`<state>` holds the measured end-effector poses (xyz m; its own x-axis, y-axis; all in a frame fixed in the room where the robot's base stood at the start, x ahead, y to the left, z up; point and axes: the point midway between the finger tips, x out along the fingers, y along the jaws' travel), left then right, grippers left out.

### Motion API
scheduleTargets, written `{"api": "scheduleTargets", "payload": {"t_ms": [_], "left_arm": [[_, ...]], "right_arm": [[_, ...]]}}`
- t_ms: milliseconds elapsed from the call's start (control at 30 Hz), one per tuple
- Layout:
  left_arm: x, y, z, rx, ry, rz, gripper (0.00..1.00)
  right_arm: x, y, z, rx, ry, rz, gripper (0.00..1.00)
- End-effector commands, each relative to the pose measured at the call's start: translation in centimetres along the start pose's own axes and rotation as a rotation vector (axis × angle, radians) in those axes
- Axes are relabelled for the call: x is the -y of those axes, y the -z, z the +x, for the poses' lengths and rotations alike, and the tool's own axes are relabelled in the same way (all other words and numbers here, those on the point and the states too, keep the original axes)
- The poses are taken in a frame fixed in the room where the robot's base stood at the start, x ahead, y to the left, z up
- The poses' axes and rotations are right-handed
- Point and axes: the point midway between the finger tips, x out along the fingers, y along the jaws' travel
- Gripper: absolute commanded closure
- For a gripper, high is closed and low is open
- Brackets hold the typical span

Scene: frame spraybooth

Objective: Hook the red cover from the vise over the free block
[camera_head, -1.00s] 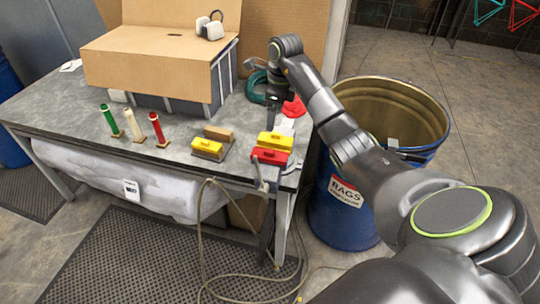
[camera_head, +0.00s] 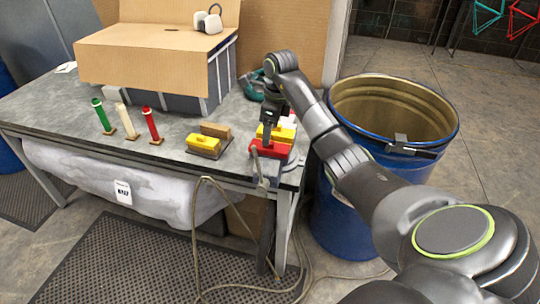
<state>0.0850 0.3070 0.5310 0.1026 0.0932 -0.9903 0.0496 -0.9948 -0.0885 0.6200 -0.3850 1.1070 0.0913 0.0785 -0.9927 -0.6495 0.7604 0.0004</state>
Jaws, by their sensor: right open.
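The red cover (camera_head: 268,150) sits at the vise (camera_head: 263,170) on the table's right front corner. A yellow block (camera_head: 284,133) stands just behind it. My right gripper (camera_head: 268,136) is open and points down right above the red cover, partly hiding it and the yellow block. I cannot tell whether its fingers touch the cover. Further left, a low base holds a yellow cover (camera_head: 203,142) at its front and a bare tan block (camera_head: 216,130) behind it. My left gripper is not in view.
Green (camera_head: 101,114), cream (camera_head: 124,118) and red (camera_head: 150,122) upright sticks stand at the left of the table (camera_head: 60,122). A cardboard-topped box (camera_head: 150,55) fills the back. A blue drum (camera_head: 345,220) stands at the right. A hose hangs off the front edge.

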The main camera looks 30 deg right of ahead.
Motion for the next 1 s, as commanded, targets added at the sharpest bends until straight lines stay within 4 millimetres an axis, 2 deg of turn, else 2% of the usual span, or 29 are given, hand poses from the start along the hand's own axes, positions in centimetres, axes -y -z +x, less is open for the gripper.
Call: {"api": "scheduleTargets", "payload": {"t_ms": [33,100,367,500,667,800,1000], "left_arm": [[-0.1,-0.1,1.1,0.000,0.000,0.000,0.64],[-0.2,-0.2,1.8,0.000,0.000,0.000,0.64],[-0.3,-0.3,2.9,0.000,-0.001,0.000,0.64],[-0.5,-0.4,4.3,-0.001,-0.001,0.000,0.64],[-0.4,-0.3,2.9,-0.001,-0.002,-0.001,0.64],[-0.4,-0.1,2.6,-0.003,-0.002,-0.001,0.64],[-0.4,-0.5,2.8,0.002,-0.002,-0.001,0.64]], "right_arm": [[0.0,0.1,1.1,0.000,0.000,0.000,0.33],[0.0,0.0,1.8,0.000,0.000,0.000,0.33],[0.0,0.1,2.9,0.000,0.000,0.000,0.33],[0.0,0.3,4.2,0.000,0.000,0.000,0.33],[0.0,0.5,6.0,-0.002,-0.005,0.002,0.33],[0.0,0.5,7.4,-0.001,-0.005,0.000,0.33],[-0.1,0.6,7.9,-0.004,-0.007,0.001,0.33]]}}
